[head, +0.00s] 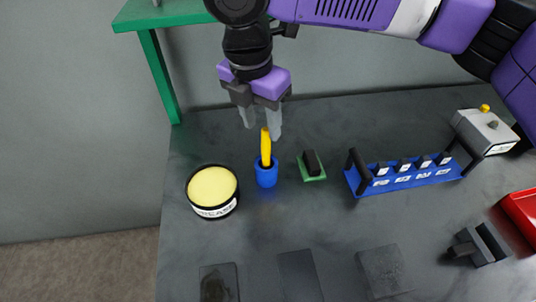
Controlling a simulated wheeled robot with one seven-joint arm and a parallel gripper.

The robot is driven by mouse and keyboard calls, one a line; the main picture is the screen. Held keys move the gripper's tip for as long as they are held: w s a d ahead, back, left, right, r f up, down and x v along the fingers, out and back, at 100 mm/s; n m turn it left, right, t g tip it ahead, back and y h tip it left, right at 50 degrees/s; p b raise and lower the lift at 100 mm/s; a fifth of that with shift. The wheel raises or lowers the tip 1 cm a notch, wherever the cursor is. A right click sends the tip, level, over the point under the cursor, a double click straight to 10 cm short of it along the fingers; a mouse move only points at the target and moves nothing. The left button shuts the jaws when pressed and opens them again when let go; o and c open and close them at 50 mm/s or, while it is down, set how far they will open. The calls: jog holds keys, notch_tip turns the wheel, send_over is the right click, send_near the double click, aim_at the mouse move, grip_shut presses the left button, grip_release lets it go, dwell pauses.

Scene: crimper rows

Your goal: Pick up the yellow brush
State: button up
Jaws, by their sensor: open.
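The yellow brush (265,147) stands upright in a small blue cup (267,178) on the dark table. Only its yellow handle shows above the rim; its lower end is hidden in the cup. My gripper (261,128) points down from above with its two grey fingers apart. The top of the handle is near the fingertips, and seems to lie between or just in front of them. I cannot tell whether they touch it.
A tub of yellow grease (212,187) stands left of the cup. A green-based black block (312,166) is close on the right, then a blue rack (410,178) and a grey box (485,131). Dark plates (300,276) lie in front. A green frame (158,75) stands at the back left.

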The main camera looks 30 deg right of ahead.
aim_at(266, 156)
jog(key=shift+w+d+f, duration=0.1)
jog(key=shift+d+f, duration=0.1)
jog(key=shift+f, duration=0.95)
jog(key=shift+w+d+f, duration=0.1)
jog(key=shift+d+f, duration=0.15)
jog(key=shift+f, duration=0.95)
jog(key=shift+d+f, duration=0.2)
jog(key=shift+f, duration=0.95)
grip_shut()
